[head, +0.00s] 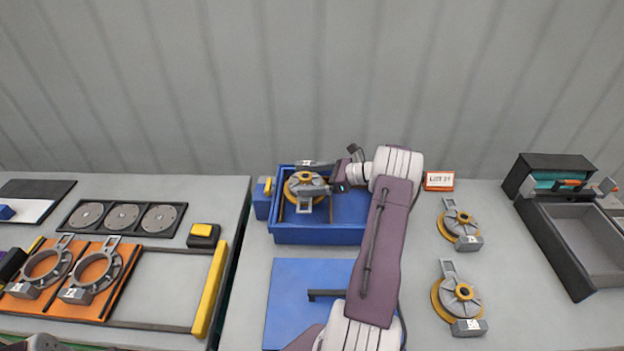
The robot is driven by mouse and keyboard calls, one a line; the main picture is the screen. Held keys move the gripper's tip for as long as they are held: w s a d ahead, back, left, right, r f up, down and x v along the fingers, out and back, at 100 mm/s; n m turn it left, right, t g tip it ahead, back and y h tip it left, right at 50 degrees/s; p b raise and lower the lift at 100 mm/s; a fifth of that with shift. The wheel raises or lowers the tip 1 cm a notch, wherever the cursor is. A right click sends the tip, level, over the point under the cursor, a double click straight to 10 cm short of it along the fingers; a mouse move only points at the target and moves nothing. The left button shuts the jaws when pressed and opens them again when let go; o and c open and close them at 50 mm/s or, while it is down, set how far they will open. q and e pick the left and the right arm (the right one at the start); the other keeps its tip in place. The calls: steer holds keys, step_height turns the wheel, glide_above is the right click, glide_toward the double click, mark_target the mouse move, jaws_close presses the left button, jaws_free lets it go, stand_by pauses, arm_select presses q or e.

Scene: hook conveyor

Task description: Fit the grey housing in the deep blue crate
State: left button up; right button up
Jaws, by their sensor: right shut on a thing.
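The deep blue crate (318,235) stands open at the back of the middle table. A grey housing (306,206) with an orange-yellow ring sits inside the crate's left half, its white-labelled block toward the front. My right gripper (335,187) reaches into the crate from the right and is shut at the housing's right side. The fingertips are small and partly hidden, and I cannot tell whether the housing rests on the crate floor. Two similar grey housings with yellow rings, one farther back (460,224) and one nearer (459,298), lie on the table at right. My left gripper is not in view.
A blue lid-like panel (290,290) with a dark handle lies in front of the crate, partly under my right arm. A grey bin (590,240) is at far right, a LOT sign (439,181) behind. An orange board (30,300) with grey rings lies left, past a gap.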

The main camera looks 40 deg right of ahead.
steer(key=shift+f+b, duration=2.75)
steer(key=shift+f, duration=1.5)
steer(key=o, duration=1.8)
steer(key=shift+c, duration=0.2)
steer(key=shift+s, duration=0.1)
steer(key=b+v, duration=0.1)
steer(key=v, duration=0.8)
steer(key=shift+r, duration=0.15)
